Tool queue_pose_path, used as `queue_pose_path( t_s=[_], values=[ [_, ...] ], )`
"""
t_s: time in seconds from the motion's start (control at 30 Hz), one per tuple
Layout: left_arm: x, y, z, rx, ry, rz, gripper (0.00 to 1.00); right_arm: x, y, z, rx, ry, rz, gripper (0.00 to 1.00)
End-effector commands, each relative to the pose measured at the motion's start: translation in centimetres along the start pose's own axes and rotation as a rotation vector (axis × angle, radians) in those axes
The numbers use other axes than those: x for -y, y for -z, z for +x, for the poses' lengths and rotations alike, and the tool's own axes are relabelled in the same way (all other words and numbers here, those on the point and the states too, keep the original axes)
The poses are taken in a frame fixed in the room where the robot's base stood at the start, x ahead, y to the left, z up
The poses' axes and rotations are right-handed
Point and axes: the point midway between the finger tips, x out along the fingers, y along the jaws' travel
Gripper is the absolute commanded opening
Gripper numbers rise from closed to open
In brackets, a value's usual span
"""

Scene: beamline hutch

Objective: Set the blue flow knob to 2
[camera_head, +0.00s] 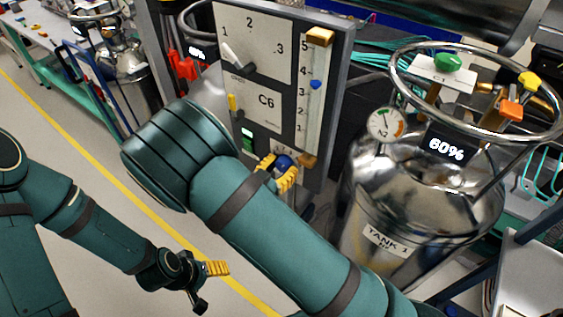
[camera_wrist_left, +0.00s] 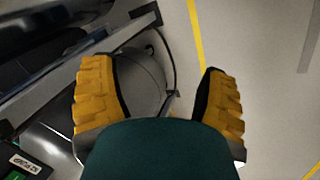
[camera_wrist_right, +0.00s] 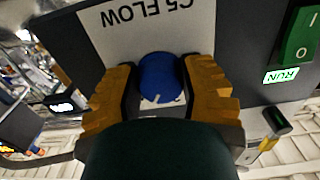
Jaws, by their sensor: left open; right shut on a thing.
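A small white mark shows on the knob's near edge. My right gripper (camera_wrist_right: 168,88) has its yellow fingers on both sides of the knob, shut on it.
The grey panel (camera_head: 268,99) also carries a white pointer dial marked 1 to 3, a column gauge with a blue marker (camera_head: 316,85) and a green switch (camera_wrist_right: 298,36). A steel tank (camera_head: 420,200) with a ring handle stands close on the right. Open floor lies left.

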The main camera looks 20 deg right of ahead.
Motion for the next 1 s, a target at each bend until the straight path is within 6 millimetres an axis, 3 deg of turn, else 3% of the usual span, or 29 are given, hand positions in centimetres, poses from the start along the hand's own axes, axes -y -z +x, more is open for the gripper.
queue_pose_path(
  t_s=[0.5,1.0],
  values=[
    [-1.6,1.6,-4.2,-0.032,0.003,-0.01,0.74,-0.2,0.4,0.1,-0.002,-0.003,-0.478,0.06],
    [-2.2,2.4,-5.9,-0.052,0.005,-0.016,0.74,-0.3,0.4,0.2,-0.003,-0.004,-0.782,0.06]
  ],
)
